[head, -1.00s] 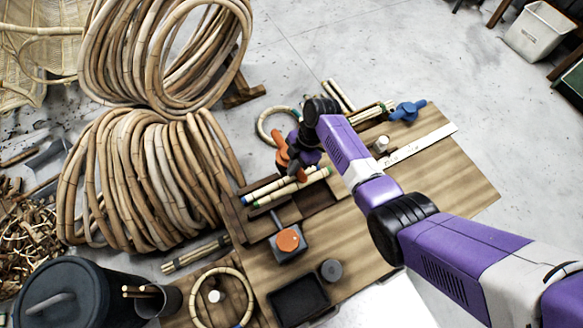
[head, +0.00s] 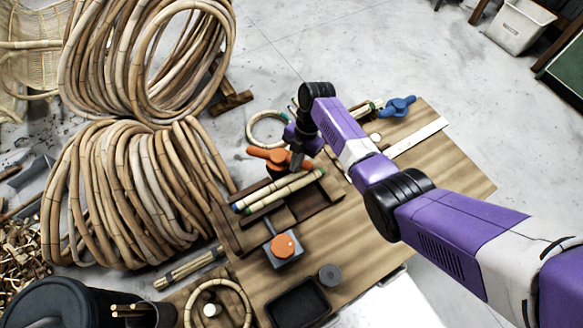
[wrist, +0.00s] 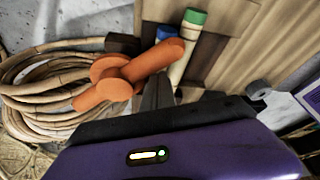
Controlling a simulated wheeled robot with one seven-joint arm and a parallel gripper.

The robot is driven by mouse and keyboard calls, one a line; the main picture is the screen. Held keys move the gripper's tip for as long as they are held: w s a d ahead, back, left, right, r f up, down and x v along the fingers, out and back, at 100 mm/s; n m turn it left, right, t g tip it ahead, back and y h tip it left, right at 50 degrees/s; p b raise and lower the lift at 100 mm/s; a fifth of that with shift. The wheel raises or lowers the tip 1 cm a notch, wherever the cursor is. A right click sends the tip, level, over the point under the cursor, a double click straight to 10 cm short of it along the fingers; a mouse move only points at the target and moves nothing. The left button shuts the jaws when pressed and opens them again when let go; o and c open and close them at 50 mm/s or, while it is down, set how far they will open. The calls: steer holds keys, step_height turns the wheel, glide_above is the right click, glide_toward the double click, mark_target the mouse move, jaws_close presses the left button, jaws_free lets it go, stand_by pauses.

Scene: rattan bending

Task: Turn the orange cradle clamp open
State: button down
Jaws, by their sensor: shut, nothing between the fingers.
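The orange cradle clamp (head: 266,154) is a lever handle at the work table's far left edge, beside the cradle with rattan poles. In the head view its handle lies nearly crosswise. In the wrist view the clamp (wrist: 112,80) shows a round hub with two arms, one reaching up right over the poles. My gripper (head: 298,160) is shut and empty, pointing down close beside the handle's right arm. Its dark fingers (wrist: 158,94) show just below that arm in the wrist view; I cannot tell whether they touch it.
Blue-ended and green-ended poles (head: 284,191) lie in the wooden cradle. A blue clamp (head: 398,106) stands at the far right of the table. A grey box with an orange knob (head: 285,246) and a black tray (head: 298,303) are nearer. Large rattan coils (head: 135,195) stand at left.

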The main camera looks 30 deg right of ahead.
steer(key=shift+w+d+b, duration=0.4)
steer(key=shift+w+d, duration=0.1)
steer(key=shift+d, duration=0.25)
steer(key=shift+w+d+f+b, duration=0.1)
steer(key=shift+w+d+b, duration=0.6)
steer(key=shift+w+b, duration=0.05)
steer(key=shift+w+d+b, duration=0.4)
steer(key=shift+w+b, duration=0.4)
steer(key=shift+b, duration=0.05)
